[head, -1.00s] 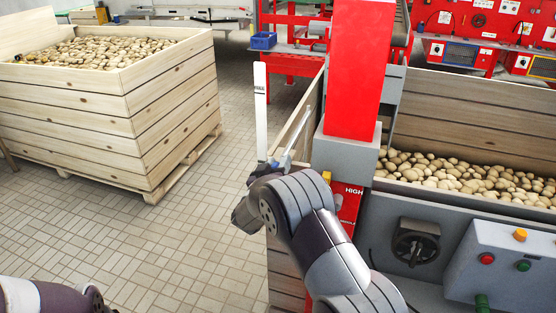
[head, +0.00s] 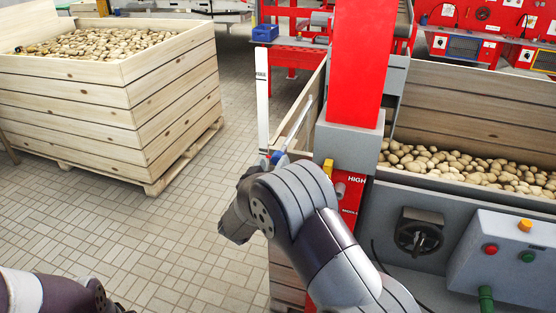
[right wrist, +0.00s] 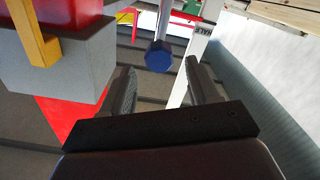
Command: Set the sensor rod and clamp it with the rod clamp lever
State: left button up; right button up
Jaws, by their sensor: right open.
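The sensor rod appears to be the thin grey rod (head: 301,122), slanting beside the red post in the head view, with a blue end. In the right wrist view its blue hexagonal end (right wrist: 158,56) hangs just beyond and between my right gripper's fingertips (right wrist: 162,76). The right gripper is open, with nothing between its pads; I cannot tell whether it touches the rod. In the head view my wrist mostly hides it. The yellow rod clamp lever (head: 328,168) is on the post's grey block, left of "HIGH"; it also shows in the right wrist view (right wrist: 37,38). My left gripper is out of view.
A white upright strip (head: 262,105) marked with text stands close left of the rod. The red post (head: 350,65) and grey block (head: 345,143) are close on the right. A potato crate (head: 110,120) stands left; tiled floor between is clear.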

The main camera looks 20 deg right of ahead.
jog(key=b+v, duration=0.1)
jog(key=v, duration=0.5)
jog(key=shift+s, duration=0.15)
jog(key=shift+a, duration=0.15)
